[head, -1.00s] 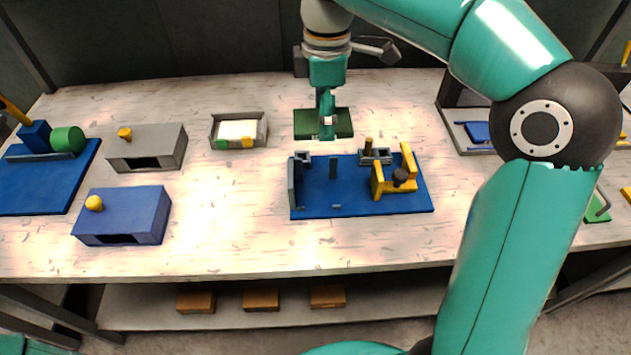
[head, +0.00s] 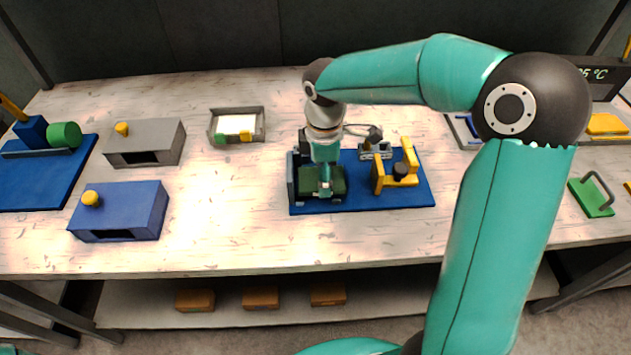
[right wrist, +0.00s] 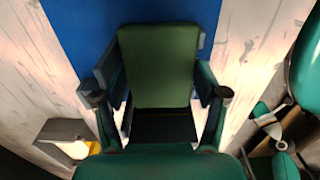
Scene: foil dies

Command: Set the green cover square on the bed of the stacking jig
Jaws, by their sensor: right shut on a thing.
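The green cover (head: 338,184) is a flat dark green plate, over the left part of the stacking jig (head: 360,198). The jig has a blue base, grey upright stops at its left and back, and a yellow clamp-like part (head: 398,172) at its right. My right gripper (head: 325,186) is shut on the cover. In the right wrist view the cover (right wrist: 158,65) lies between the two fingers (right wrist: 160,98), with grey stops close beside it. I cannot tell whether it touches the bed. My left gripper is not in view.
A grey tray (head: 212,128) with a white sheet stands behind left. A grey box (head: 140,150) and a blue box (head: 120,210) stand further left. A green plate with a handle (head: 590,197) lies far right. The table between the blue box and the jig is clear.

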